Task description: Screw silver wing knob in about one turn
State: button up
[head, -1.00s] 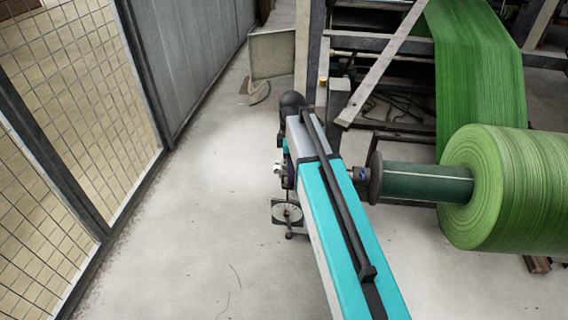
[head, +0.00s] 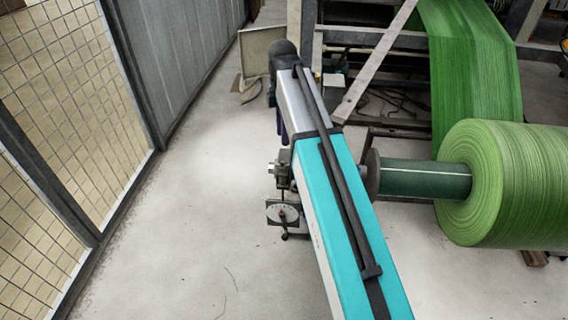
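My teal, silver and black arm (head: 345,190) crosses the middle of the head view and hides what lies behind it. My gripper cannot be made out; the far end of the arm bends down behind its own link. Left of the arm stands a small metal fixture with a silver block-like part (head: 279,171) on a post. A round pale dial plate (head: 283,213) sits below it. The silver wing knob cannot be told apart at this size, and I cannot tell whether anything touches it.
A large green roll (head: 505,185) on a dark green core (head: 425,179) with a dark end flange (head: 373,175) is right of the arm. Green web (head: 475,75) runs to it from a steel frame. A mesh fence (head: 60,130) stands left. Floor between is clear.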

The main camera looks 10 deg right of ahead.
aim_at(284, 165)
notch_tip(284, 165, down, 14)
jog(key=shift+r+b, duration=0.1)
jog(key=shift+b, duration=0.75)
grip_shut()
jog(key=shift+d, duration=0.25)
jog(key=shift+s+a, duration=0.1)
jog(key=shift+a, duration=0.05)
